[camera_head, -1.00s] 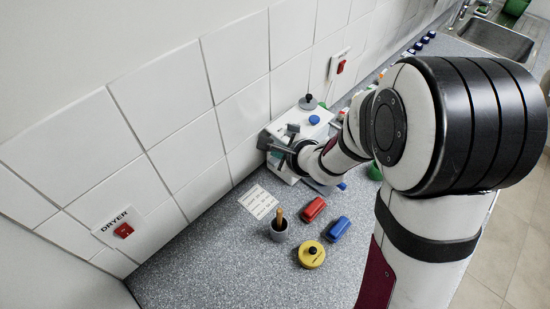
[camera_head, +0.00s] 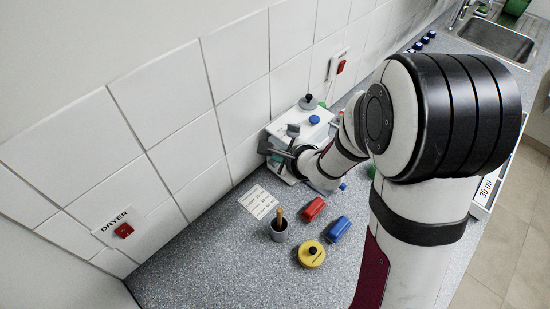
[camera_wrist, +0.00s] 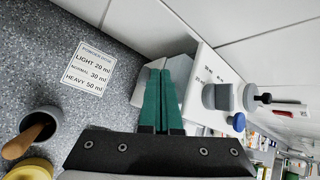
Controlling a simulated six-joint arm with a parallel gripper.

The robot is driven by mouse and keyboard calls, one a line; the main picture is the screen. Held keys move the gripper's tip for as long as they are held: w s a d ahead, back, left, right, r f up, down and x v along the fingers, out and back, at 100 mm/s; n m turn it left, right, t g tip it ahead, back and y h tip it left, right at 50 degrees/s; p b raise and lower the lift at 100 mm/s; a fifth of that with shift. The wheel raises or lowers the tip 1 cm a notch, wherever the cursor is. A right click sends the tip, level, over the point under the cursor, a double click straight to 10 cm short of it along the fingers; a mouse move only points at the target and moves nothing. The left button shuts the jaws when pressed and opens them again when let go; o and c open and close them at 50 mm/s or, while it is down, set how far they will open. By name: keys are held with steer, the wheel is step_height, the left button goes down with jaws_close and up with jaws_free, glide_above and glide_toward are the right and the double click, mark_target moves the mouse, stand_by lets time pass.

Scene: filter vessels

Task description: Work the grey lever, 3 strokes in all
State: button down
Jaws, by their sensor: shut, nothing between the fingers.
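The white machine (camera_head: 312,130) stands on the counter against the tiled wall. Whether a finger touches the machine's side cannot be told. The lever's lower part is hidden.
A black-knobbed grey cap (camera_head: 308,101) and blue button (camera_head: 314,119) are on the machine. A powder-dose card (camera_head: 258,201), grey cup with wooden handle (camera_head: 279,230), red block (camera_head: 313,209), blue block (camera_head: 340,229) and yellow lidded pot (camera_head: 311,254) are nearby. The front-left counter is clear.

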steer(key=shift+f, duration=0.65)
stand_by(0.3)
steer(key=shift+r, duration=1.35)
steer(key=shift+r, duration=2.5)
step_height(320, 180, up, 4)
steer(key=shift+f, duration=0.1)
stand_by(0.4)
steer(key=shift+f, duration=0.1)
